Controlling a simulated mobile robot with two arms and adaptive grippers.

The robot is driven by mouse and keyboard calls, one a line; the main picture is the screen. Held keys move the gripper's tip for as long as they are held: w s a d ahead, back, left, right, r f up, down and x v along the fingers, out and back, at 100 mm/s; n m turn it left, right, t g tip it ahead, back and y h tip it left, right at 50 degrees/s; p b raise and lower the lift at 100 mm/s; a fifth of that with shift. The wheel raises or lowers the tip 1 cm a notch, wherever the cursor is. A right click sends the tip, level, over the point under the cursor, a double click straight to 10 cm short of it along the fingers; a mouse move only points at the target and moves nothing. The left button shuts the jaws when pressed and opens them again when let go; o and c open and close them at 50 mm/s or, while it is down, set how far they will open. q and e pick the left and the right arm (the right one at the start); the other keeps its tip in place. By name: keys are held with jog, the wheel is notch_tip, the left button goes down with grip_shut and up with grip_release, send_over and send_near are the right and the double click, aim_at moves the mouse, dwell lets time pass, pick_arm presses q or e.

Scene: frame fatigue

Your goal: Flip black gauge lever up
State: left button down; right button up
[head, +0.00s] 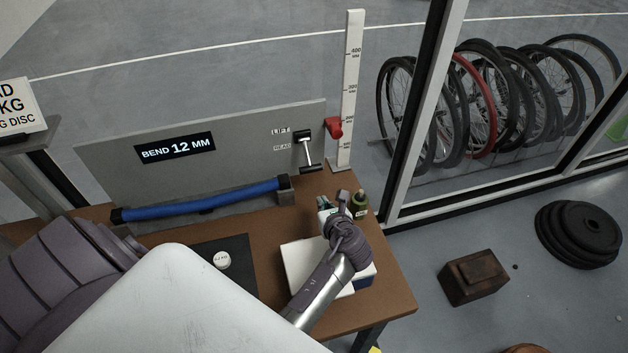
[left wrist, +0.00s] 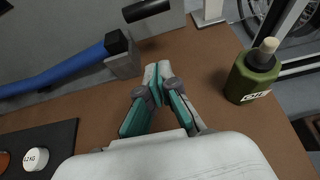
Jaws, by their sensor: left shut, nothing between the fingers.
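The gauge lever has a black mount (head: 299,137), a pale rod and a black crossbar grip (head: 311,169) at its lower end. It hangs down the grey panel beside the LIFT and READ labels. The grip also shows at the top of the left wrist view (left wrist: 146,10). My left gripper (head: 325,207) is shut and empty over the table, below the lever and apart from it. Its closed fingertips (left wrist: 157,70) point toward the grip in the left wrist view. My right gripper is not in view.
A dark green bottle (head: 359,204) stands close right of the gripper. A blue tube (head: 200,204) lies along the panel, ending in a grey block (head: 285,192). A white scale post (head: 348,90) with a red slider (head: 334,127) stands right of the lever.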

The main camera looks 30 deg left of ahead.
aim_at(308, 156)
pick_arm(q)
jog(key=x, duration=1)
jog(key=shift+w+a+f, duration=0.15)
jog(key=shift+a, duration=0.1)
notch_tip(308, 156, up, 3)
jog(key=shift+w+a+p, duration=0.1)
jog(key=shift+p, duration=0.85)
jog(key=shift+r, duration=0.5)
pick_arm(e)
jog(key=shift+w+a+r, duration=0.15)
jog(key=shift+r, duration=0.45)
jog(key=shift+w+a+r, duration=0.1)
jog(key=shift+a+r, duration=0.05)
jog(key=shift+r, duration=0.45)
pick_arm(q)
jog(key=shift+w+r+p, duration=0.1)
jog(key=shift+p, duration=0.2)
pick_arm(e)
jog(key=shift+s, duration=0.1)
